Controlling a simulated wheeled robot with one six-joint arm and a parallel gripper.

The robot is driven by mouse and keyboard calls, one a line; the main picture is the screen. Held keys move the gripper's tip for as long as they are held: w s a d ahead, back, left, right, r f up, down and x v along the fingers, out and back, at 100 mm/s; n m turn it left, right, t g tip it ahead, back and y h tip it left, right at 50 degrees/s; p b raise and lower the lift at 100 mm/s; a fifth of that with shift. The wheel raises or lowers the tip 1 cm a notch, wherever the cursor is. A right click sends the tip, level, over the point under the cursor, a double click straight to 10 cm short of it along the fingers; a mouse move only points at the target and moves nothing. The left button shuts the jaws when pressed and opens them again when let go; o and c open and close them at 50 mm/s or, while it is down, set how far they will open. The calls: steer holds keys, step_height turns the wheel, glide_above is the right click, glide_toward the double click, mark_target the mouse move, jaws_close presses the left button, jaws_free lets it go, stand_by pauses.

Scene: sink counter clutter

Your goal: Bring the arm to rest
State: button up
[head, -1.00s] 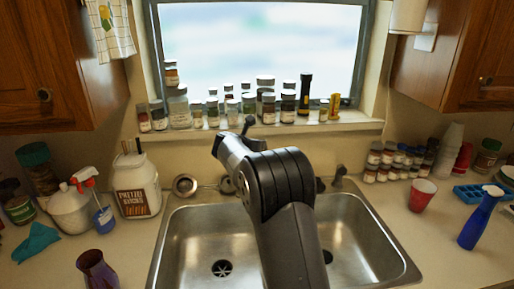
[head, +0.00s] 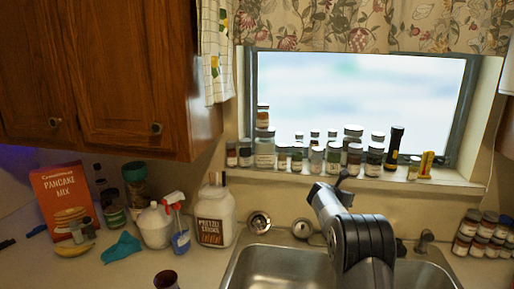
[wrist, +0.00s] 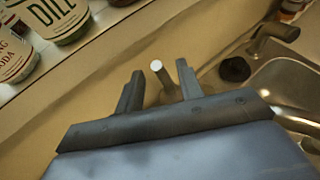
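My arm (head: 362,240) rises over the sink in the head view, bent at a dark joint, with its far end in front of the window sill. In the wrist view my gripper (wrist: 160,69) has its two dark fingers apart. A pale-ended rod (wrist: 158,68) shows in the gap between them; I cannot tell how far beyond the fingers it is, and nothing looks clamped. The fingertips cannot be made out in the head view.
Several spice jars (head: 317,160) line the window sill. The metal sink (head: 285,262) lies below my arm. A pretzel tub (head: 215,217), spray bottle (head: 180,232) and pancake mix box (head: 65,203) stand on the left counter. More jars (head: 482,236) stand at the right.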

steer(key=shift+p+x, duration=0.35)
steer(key=shift+x, duration=1.05)
steer(key=shift+s, duration=0.1)
